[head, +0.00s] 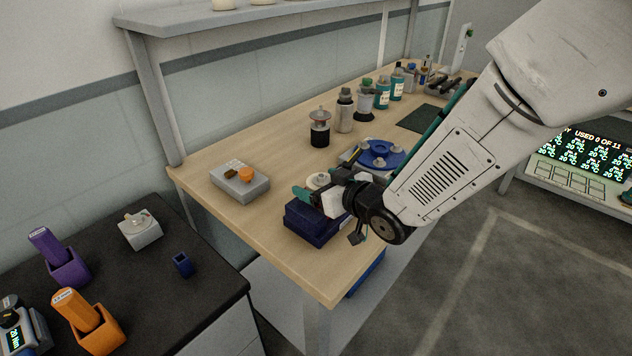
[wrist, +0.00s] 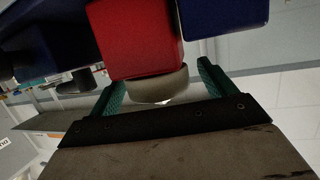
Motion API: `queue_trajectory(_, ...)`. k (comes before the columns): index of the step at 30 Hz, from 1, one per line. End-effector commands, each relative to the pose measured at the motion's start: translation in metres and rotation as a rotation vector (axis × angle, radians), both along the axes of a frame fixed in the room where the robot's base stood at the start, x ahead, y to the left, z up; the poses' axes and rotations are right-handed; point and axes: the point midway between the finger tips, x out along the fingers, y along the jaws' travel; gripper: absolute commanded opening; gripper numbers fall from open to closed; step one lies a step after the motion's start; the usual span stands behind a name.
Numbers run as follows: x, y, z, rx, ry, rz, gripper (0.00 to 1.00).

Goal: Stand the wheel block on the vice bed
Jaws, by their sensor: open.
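A red block (wrist: 135,38) with a round cream wheel (wrist: 158,86) on its near side shows in the wrist view; I take it to be the wheel block. The cream wheel also shows in the head view (head: 318,180), beside my gripper, which hides the red part. My gripper (wrist: 160,74) is open, with its green fingers on either side of the wheel; contact cannot be told. Dark blue parts (wrist: 225,15) flank the red block. In the head view a dark blue base (head: 312,222), seemingly the vice, sits at the table's front edge under my gripper.
A grey box with an orange knob (head: 246,174) sits left on the wooden table. A blue round fixture (head: 380,153) and several bottles (head: 382,92) stand behind my arm. The dark bench (head: 200,222) holds purple and orange holders. A shelf (head: 270,18) overhangs the back.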

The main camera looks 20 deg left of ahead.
Motion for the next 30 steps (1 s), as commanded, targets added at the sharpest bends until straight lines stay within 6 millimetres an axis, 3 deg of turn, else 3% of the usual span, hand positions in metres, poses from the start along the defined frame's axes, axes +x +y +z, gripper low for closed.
queue_trajectory(9, -0.035, -0.056, 0.021, 0.0, -0.002, -0.002, 0.83)
queue_trajectory(15, -0.049, -0.079, 0.029, 0.001, -0.001, -0.002, 0.83)
queue_trajectory(27, -0.053, -0.087, 0.032, -0.005, 0.0, -0.005, 0.83)
queue_trajectory(30, -0.042, -0.104, 0.037, -0.045, 0.004, -0.059, 0.83)
